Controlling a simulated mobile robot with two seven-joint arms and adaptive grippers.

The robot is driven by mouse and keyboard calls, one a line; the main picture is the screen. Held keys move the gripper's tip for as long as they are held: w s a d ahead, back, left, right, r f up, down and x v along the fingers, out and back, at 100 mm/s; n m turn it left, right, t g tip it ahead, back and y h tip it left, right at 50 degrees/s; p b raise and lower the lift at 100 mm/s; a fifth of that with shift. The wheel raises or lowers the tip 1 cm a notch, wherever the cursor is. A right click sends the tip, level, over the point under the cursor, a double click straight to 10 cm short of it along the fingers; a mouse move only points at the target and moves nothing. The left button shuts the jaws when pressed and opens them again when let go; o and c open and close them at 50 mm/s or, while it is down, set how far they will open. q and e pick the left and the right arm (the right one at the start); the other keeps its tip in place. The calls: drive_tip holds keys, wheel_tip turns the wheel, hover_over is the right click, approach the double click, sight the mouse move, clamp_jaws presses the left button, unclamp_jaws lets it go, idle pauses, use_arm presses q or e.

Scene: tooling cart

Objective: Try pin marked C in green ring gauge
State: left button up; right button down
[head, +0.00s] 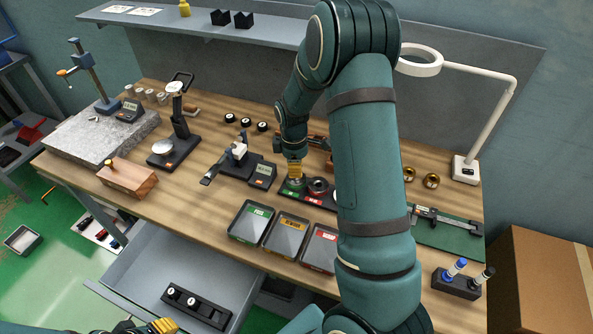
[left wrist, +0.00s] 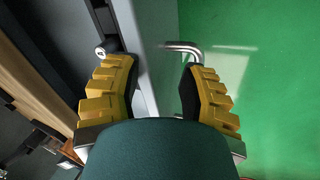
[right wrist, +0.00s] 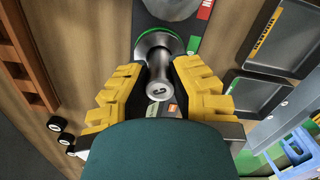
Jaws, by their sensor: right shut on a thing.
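The pin marked C (right wrist: 158,88) is a grey cylinder with a dark letter on its end, between the fingers of my right gripper (right wrist: 160,85). My right gripper (head: 294,177) is shut on it over the green ring gauge. The green ring gauge (right wrist: 181,44) has a green rim around a metal ring, and the pin's far end lines up with its opening; I cannot tell how deep the pin sits. My left gripper (left wrist: 164,80) is open by the drawer's front edge and metal handle (left wrist: 182,47); it shows partly at the bottom of the head view (head: 160,325).
A red ring gauge (head: 317,186) stands beside the green one. Green, yellow and red labelled trays (head: 250,239) lie in front. The drawer (head: 150,262) is open and holds a black pin holder (head: 197,306). A dial stand (head: 180,130) and a small vise-like gauge (head: 236,153) are left.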

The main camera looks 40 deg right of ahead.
drive_tip(key=shift+r+p, duration=0.9)
drive_tip(key=shift+r, duration=0.6)
drive_tip(key=shift+r+p, duration=1.65)
drive_tip(key=shift+r, duration=0.8)
drive_tip(key=shift+d+f, duration=0.1)
